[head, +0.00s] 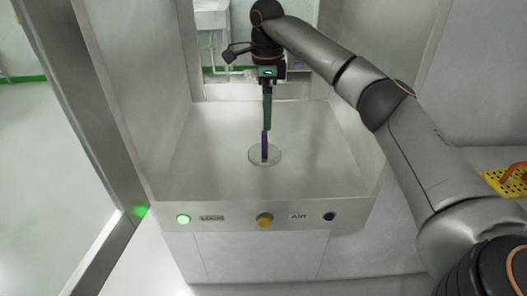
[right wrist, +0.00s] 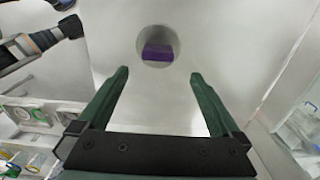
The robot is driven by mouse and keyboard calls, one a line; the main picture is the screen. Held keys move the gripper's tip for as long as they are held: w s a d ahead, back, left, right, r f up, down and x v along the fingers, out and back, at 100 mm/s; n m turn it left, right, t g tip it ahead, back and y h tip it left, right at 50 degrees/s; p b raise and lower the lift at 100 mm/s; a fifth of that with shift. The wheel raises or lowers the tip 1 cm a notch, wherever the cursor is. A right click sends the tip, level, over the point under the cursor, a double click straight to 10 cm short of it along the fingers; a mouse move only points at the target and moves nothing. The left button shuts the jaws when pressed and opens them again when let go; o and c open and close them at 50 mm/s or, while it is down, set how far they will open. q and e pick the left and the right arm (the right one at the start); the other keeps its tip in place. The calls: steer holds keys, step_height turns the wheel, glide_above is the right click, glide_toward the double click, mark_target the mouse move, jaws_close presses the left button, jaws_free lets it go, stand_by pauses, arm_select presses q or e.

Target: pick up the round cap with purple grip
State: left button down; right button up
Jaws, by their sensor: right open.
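The round cap (head: 273,158) is a pale, see-through disc lying flat on the floor of a grey box-like chamber. Its upright purple grip (head: 264,146) stands at its middle. In the right wrist view the grip (right wrist: 158,52) shows as a purple block on the round disc (right wrist: 157,33). My right gripper (head: 267,127) points down just above the grip in the head view. In the right wrist view its two dark green fingers (right wrist: 160,76) are apart with nothing between them, and the cap lies beyond the tips. My left gripper is not in view.
The chamber floor (head: 215,140) is otherwise bare, with walls at both sides. Its front panel has a green-lit button (head: 183,219), a yellow knob (head: 264,219) and a dark button (head: 329,216). A yellow perforated tray (head: 493,179) is at the far right.

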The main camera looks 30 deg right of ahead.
mark_target(264, 136)
steer(key=f, duration=0.9)
steer(key=shift+s+a+f, duration=0.1)
steer(key=shift+a+f, duration=0.2)
jaws_close()
stand_by(0.5)
